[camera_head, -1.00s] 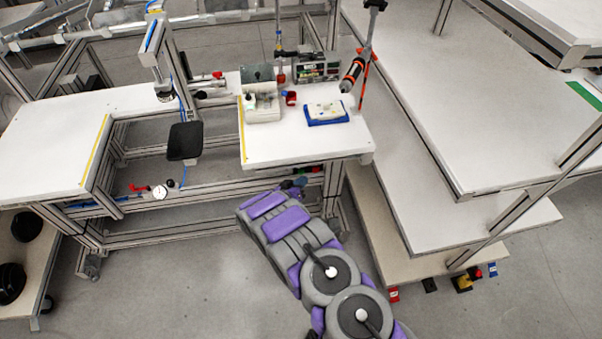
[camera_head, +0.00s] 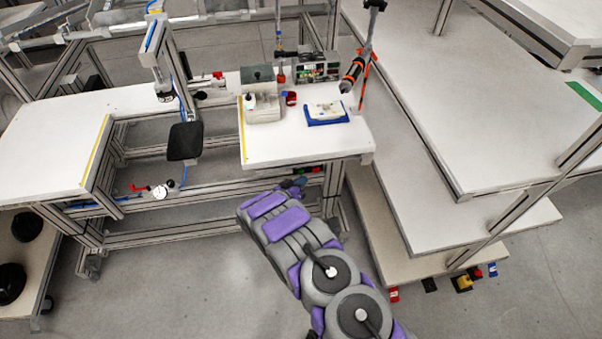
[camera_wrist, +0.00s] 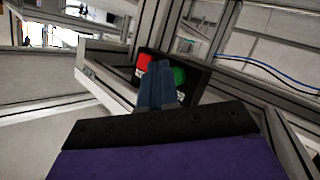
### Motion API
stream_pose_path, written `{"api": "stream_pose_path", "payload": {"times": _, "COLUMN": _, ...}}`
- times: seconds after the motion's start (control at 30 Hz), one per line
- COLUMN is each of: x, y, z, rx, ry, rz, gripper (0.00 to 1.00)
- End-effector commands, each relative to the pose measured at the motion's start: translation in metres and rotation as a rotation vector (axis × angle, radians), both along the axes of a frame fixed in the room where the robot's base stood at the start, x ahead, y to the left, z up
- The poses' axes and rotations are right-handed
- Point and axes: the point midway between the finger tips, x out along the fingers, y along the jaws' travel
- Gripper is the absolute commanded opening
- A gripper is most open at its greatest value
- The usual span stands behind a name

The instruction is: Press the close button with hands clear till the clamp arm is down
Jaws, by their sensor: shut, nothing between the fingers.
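In the wrist view a black button box (camera_wrist: 200,76) is fixed to the frame below the bench. It carries a red button (camera_wrist: 144,63) on the left and a green button (camera_wrist: 180,76) on the right. My gripper (camera_wrist: 157,66) is shut and empty, its fingertips in front of the box between the two buttons and close to the green one. I cannot tell whether they touch. In the head view my gripper (camera_head: 298,182) is under the bench's front edge. An upright post (camera_head: 160,55) with a black pad (camera_head: 185,142) stands left; I cannot tell whether it includes the clamp arm.
The white bench top (camera_head: 290,150) overhangs the buttons. A grey box (camera_head: 262,108) and a blue tray (camera_head: 326,114) stand on it. A screwdriver-like tool (camera_head: 353,72) hangs at its right. Layered white shelves (camera_head: 480,140) stand right. The front floor is clear.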

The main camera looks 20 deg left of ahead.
Motion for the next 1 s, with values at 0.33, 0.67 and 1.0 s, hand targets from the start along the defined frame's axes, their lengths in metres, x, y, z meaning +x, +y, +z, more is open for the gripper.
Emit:
{"api": "stream_pose_path", "payload": {"times": 0.33, "x": 0.0039, "y": 0.0021, "z": 0.0011, "rx": -0.002, "ry": 0.0, "rz": 0.001, "gripper": 0.0}}
{"api": "stream_pose_path", "payload": {"times": 0.67, "x": 0.0051, "y": 0.003, "z": 0.001, "rx": -0.001, "ry": 0.0, "rz": 0.0, "gripper": 0.0}}
{"api": "stream_pose_path", "payload": {"times": 1.0, "x": 0.0081, "y": 0.0051, "z": 0.0008, "rx": 0.0, "ry": 0.0, "rz": 0.001, "gripper": 0.0}}
